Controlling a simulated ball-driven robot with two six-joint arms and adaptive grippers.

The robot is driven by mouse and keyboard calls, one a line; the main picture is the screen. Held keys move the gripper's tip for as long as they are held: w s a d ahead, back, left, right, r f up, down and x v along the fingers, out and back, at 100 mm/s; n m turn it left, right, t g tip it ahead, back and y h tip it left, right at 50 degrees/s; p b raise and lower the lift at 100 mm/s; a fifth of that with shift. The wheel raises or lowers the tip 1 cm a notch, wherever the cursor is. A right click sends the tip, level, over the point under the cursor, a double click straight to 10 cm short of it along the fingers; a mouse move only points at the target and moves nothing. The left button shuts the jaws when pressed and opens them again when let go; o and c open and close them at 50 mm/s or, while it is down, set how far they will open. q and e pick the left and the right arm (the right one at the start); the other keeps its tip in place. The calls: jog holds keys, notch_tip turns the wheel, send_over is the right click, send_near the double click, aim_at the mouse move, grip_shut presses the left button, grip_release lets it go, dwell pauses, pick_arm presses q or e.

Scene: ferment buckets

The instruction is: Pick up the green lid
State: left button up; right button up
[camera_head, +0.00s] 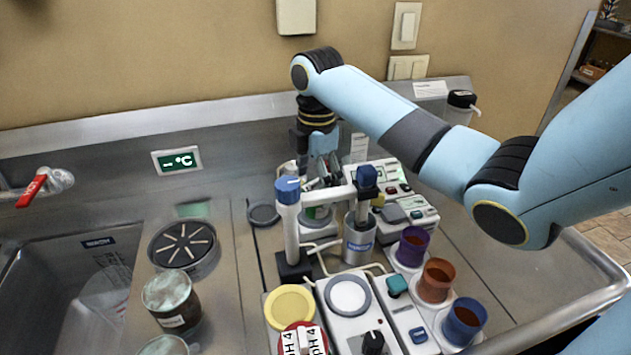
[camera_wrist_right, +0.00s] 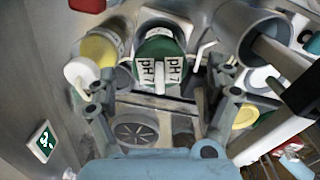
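The green lid (camera_wrist_right: 160,47) is at the upper middle of the right wrist view, with two white "pH 7" labels and a white tab across it. In the head view I cannot make it out clearly behind my gripper and the fittings. My right gripper (camera_head: 321,168) points down over the crowded back part of the counter. In the right wrist view its fingers (camera_wrist_right: 160,75) are spread wide to the left and right of the lid, with nothing held between them. Whether they touch anything is unclear. My left gripper is not in view.
A white post with a blue cap (camera_head: 288,215) and crossbar stands close to the gripper. A red lid with "pH 4" labels (camera_head: 297,338), a yellow lid (camera_head: 290,306) and purple (camera_head: 411,246), orange (camera_head: 435,281) and blue (camera_head: 464,321) cups stand nearer. The sink (camera_head: 60,290) is left.

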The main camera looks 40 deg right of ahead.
jog(key=c, duration=0.9)
